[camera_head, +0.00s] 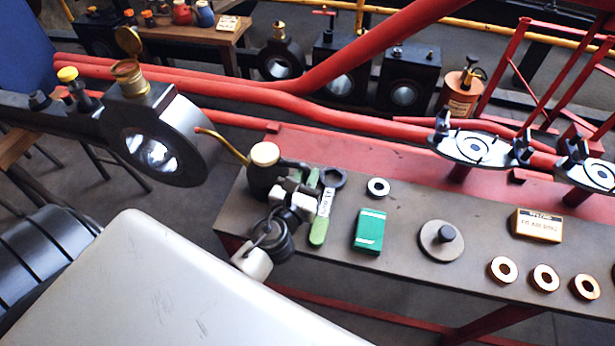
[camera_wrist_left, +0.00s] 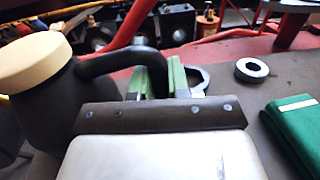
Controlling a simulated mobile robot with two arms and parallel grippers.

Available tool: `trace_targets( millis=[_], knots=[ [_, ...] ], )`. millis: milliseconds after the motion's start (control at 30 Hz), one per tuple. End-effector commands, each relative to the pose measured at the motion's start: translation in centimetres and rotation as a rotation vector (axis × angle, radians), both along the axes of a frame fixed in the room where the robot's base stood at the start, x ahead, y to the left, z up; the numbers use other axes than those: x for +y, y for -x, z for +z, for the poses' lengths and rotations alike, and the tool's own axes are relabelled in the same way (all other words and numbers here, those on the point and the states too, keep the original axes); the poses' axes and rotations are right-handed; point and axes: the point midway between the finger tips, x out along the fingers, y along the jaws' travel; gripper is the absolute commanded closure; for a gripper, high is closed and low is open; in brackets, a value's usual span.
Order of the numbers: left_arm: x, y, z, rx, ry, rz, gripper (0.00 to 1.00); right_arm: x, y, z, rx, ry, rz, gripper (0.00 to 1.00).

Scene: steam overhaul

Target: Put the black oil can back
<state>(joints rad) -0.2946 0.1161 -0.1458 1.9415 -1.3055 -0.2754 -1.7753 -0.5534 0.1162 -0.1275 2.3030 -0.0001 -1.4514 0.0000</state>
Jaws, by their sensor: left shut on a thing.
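The black oil can (camera_head: 264,182) has a cream cap and a thin brass spout pointing up and left. It is at the left end of the dark bench top (camera_head: 395,262); I cannot tell whether its base touches the bench. My left gripper (camera_head: 296,190) is shut on the can's black handle, on the can's right side. In the left wrist view the can (camera_wrist_left: 42,105) looms at the left, with its handle (camera_wrist_left: 125,60) curving right and down behind the gripper body. The lower part of the can is partly hidden. My right gripper is not in view.
A green box (camera_head: 369,231), a metal ring (camera_head: 378,187), a round knobbed plate (camera_head: 441,241) and a yellow-black box (camera_head: 537,225) are further right. Red rods (camera_head: 330,109) run behind.

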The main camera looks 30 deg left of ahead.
Motion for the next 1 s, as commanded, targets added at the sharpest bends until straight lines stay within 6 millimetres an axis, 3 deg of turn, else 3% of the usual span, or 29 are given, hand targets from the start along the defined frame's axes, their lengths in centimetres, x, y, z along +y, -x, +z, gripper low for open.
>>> trace_targets(
  millis=[467,500,633,1000],
  knots=[
    [0.02,-0.02,-0.14,-0.002,-0.003,0.000,1.00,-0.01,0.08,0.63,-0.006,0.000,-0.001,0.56],
    [0.02,0.01,-0.23,0.000,-0.001,0.000,0.80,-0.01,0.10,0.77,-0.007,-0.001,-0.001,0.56],
    [0.02,0.01,-0.21,0.000,-0.001,0.000,0.61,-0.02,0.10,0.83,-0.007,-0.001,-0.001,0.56],
    [0.02,0.00,-0.02,0.000,0.000,0.000,0.58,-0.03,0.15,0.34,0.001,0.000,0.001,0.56]
  ],
)
